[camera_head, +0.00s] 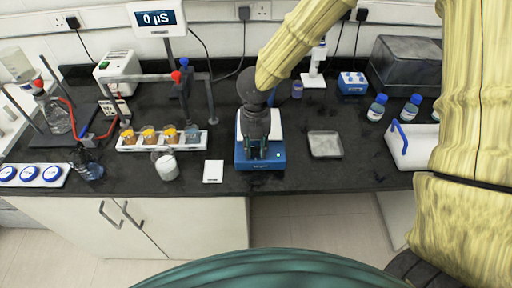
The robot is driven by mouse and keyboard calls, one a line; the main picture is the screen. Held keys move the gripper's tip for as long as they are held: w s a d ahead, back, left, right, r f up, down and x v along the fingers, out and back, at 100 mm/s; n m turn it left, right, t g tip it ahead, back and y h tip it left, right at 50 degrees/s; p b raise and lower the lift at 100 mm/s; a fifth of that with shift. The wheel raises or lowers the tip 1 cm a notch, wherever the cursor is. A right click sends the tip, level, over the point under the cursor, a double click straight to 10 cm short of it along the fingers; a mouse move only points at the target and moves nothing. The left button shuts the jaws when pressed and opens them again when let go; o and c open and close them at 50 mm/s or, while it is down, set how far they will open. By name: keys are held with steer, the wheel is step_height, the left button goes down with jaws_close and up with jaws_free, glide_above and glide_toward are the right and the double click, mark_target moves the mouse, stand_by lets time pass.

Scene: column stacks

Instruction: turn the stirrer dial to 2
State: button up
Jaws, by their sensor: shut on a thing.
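The stirrer (278,163) is a blue box with a white top, standing near the bench's front edge in the middle of the head view. My gripper (263,153) reaches down over it from above, its fingers at the front of the box. It is shut on the stirrer dial, which the fingers hide. The dial's pointer and its numbers cannot be read from here.
A grey tray (325,145) lies right of the stirrer, and a white card (213,171) lies left. Blue-capped bottles (377,108) stand at right. Black bench between tray and bottles is clear.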

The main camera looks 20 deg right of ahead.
steer(key=m+b, duration=0.2)
steer(key=m, duration=0.3)
steer(key=shift+w+m, duration=0.15)
steer(key=shift+m, duration=0.15)
steer(key=shift+a+m+b, duration=0.1)
steer(key=shift+m+b, duration=0.65)
steer(key=shift+m, duration=1.35)
steer(key=o, duration=0.7)
steer(key=shift+o, duration=0.2)
